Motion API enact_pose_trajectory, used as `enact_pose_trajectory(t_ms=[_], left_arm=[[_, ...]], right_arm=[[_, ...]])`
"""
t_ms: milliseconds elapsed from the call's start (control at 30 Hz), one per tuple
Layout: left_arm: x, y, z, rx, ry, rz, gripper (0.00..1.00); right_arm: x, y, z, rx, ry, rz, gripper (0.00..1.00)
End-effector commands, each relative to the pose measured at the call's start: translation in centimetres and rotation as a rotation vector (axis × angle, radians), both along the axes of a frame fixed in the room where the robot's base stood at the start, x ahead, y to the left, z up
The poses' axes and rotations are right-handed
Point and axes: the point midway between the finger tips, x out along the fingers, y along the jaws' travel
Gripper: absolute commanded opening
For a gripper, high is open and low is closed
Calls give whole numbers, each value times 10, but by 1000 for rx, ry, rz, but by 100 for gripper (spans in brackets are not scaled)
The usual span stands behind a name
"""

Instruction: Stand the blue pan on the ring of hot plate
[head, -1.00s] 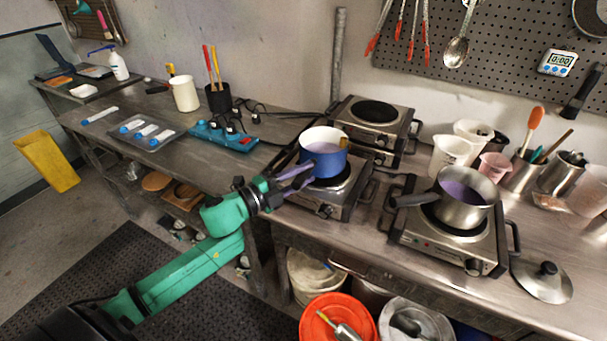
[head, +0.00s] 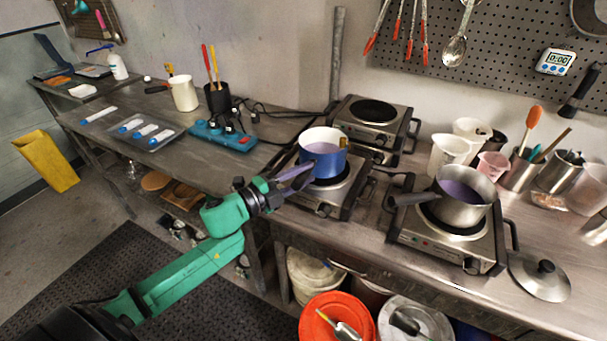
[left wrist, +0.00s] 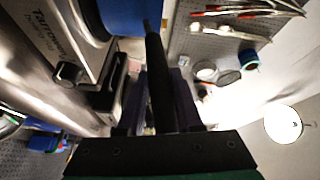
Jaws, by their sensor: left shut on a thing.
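The blue pan (head: 323,160), white inside with purple liquid, is upright over the front middle hot plate (head: 318,203). Part of that plate's dark ring (head: 343,182) shows at the pan's front right. I cannot tell whether the pan's base touches the ring. My left gripper (head: 296,184) comes from the front left and is shut on the pan's handle. In the left wrist view the black handle (left wrist: 157,80) runs between the fingers to the blue pan wall (left wrist: 130,14), beside the hot plate's metal body (left wrist: 35,72). My right gripper is not in view.
A second hot plate (head: 366,133) stands empty behind. A steel pot (head: 463,204) sits on a third hot plate (head: 433,238) at the right, its handle pointing toward the blue pan. A blue power strip (head: 222,137) lies left. A lid (head: 540,277) lies far right.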

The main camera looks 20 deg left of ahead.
Motion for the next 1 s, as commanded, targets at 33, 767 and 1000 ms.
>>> enact_pose_trajectory(t_ms=[33,767,1000], left_arm=[[0,0,5,1,-11,-2,0],[0,-1,0,0,-9,-2,69],[0,0,-6,0,5,1,69]], right_arm=[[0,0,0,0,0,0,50],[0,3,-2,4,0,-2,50],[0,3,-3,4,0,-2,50]])
